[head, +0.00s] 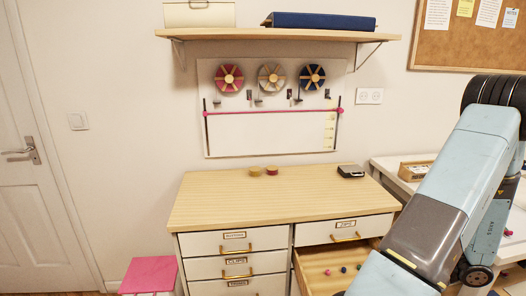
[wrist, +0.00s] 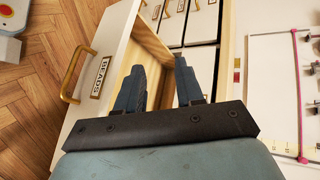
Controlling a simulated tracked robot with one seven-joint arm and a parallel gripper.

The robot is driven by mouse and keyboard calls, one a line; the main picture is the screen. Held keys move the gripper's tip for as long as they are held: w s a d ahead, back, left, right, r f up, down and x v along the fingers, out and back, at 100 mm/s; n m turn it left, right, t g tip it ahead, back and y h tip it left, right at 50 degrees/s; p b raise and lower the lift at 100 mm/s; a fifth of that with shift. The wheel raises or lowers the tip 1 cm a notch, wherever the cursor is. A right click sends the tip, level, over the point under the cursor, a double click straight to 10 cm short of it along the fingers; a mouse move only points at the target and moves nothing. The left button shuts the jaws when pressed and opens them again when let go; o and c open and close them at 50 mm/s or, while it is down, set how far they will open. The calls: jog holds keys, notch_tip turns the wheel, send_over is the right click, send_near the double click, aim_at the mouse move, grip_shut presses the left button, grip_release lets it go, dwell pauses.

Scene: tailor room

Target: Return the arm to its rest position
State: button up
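My gripper (wrist: 160,82) shows in the wrist view with its two dark fingers apart and nothing between them. It is over or close to an open drawer (wrist: 112,47) with a brass handle and a label reading BEADS. In the head view, my arm (head: 440,200) reaches down from the right toward the bottom edge. The gripper itself is out of that view. The open drawer (head: 313,268) shows there too, partly hidden by my arm, with a few small pink and blue beads inside.
A wooden-topped cabinet (head: 215,195) holds a yellow and a red round item and a dark box (head: 351,171). A shelf (head: 230,33) and spool board are on the wall. A white table (head: 385,166) is right, a pink stool (head: 150,274) lower left.

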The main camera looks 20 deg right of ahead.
jog(key=w+a+r+n+g+h, duration=0.25)
jog(key=w+a+r+g, duration=0.2)
jog(key=a+r, duration=0.45)
jog(key=w+a+r+n+g+h, duration=0.2)
jog(key=w+a+r+n+g, duration=0.15)
jog(key=w+a+r, duration=0.55)
jog(key=s+a+r+n+t+h, duration=0.2)
jog(key=s+a+r, duration=0.2)
jog(key=a+r, duration=0.3)
jog(key=s+a+r+n+t+h, duration=0.2)
jog(key=s+a+r, duration=0.3)
jog(key=a+r, duration=0.3)
notch_tip(320, 180, up, 3)
jog(key=shift+a+f+t+h, duration=0.1)
jog(key=shift+a+t+h, duration=0.15)
jog(key=shift+t+h, duration=0.3)
